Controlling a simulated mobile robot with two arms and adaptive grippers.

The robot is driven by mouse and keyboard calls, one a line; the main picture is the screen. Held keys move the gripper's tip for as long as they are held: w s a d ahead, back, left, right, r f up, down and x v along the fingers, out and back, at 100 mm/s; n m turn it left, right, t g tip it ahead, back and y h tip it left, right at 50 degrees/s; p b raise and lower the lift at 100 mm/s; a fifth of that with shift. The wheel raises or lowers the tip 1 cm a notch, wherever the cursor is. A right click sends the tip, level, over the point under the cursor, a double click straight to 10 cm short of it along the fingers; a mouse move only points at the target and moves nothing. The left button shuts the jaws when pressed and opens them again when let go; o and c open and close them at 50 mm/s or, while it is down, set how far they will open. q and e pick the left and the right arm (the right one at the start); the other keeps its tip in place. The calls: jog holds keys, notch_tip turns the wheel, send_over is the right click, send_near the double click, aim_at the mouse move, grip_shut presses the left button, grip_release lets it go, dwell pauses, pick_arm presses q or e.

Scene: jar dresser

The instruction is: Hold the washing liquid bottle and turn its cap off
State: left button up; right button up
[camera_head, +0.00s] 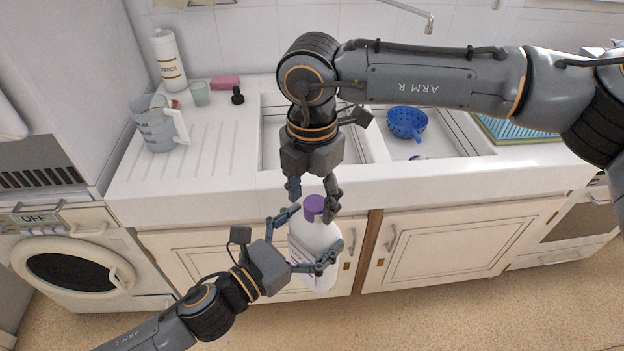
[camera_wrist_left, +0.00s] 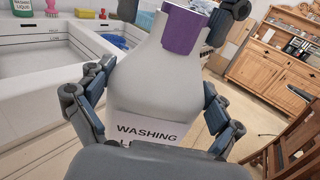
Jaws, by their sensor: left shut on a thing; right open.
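The washing liquid bottle (camera_head: 318,240) is white with a purple cap (camera_head: 314,204). My left gripper (camera_head: 308,240) is shut on the bottle's body and holds it in front of the sink cabinet. In the left wrist view, the bottle (camera_wrist_left: 165,65) is between the fingers and its label reads "WASHING". The purple cap (camera_wrist_left: 183,32) is on its neck. My right gripper (camera_head: 314,192) is open just above the bottle, pointing down, with its fingers on either side of the cap. Whether they touch the cap cannot be told. Part of a right finger shows beside the cap in the left wrist view.
The counter holds a grey jug (camera_head: 157,128), a white bottle (camera_head: 168,60), a cup (camera_head: 199,93) and a pink sponge (camera_head: 226,82). A blue colander (camera_head: 406,122) is at the sink. A washing machine (camera_head: 62,268) stands left. The floor below is clear.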

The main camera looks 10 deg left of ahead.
jog(key=shift+f, duration=0.3)
